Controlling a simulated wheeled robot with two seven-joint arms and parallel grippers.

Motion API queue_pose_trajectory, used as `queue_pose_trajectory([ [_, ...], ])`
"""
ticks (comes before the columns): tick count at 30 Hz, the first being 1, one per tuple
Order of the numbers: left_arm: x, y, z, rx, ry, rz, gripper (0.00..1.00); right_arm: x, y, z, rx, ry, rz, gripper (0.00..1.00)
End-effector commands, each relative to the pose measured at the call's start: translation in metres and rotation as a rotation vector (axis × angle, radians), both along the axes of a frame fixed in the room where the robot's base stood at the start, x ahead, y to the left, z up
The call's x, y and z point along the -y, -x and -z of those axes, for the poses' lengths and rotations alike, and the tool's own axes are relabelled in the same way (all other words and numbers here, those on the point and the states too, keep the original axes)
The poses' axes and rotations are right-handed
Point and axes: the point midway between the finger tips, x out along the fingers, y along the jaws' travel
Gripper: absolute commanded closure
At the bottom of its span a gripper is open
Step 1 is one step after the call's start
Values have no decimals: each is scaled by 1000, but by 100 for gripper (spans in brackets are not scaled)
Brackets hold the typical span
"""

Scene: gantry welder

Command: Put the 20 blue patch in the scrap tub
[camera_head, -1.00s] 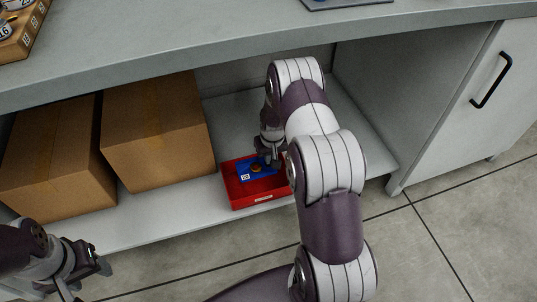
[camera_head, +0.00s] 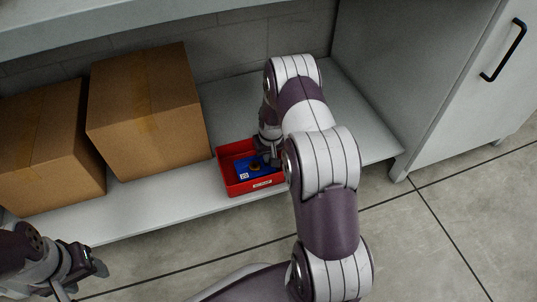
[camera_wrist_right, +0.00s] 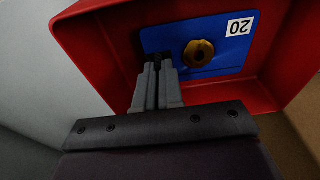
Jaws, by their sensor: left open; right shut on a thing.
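The blue patch (camera_head: 257,172), with a white 20 label and a brass-coloured round knob, is within the walls of the red tub (camera_head: 242,189). It also shows in the right wrist view (camera_wrist_right: 218,62). The tub has a small label on its front, too small to read. My right gripper (camera_head: 270,152) reaches down into the tub; its fingers (camera_wrist_right: 157,68) are close together at the patch's edge, shut on it. I cannot tell whether the patch touches the tub floor. My left gripper (camera_head: 97,266) is open and empty at the lower left, away from the tub.
The tub stands on a low grey shelf (camera_head: 150,213) under a bench. Two cardboard boxes (camera_head: 150,110) (camera_head: 48,150) stand to its left. The shelf right of the tub is clear. A cabinet door with a black handle (camera_head: 507,50) is at the right.

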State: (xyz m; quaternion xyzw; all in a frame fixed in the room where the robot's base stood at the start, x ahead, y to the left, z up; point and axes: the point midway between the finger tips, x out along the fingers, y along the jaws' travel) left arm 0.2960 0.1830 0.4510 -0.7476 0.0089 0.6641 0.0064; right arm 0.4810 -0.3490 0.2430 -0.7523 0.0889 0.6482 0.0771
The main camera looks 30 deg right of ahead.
Motion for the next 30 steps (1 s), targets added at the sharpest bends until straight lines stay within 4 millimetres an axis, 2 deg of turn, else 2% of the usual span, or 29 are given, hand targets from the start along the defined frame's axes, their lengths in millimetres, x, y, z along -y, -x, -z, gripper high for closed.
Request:
queue_pose_trajectory([
  [18,0,0,6,0,0,0,43,0,0,13,1,0,0,100],
  [21,0,0,5,0,0,0,43,0,0,12,1,0,0,64],
  [30,0,0,3,0,0,0,43,0,0,9,0,0,0,63],
])
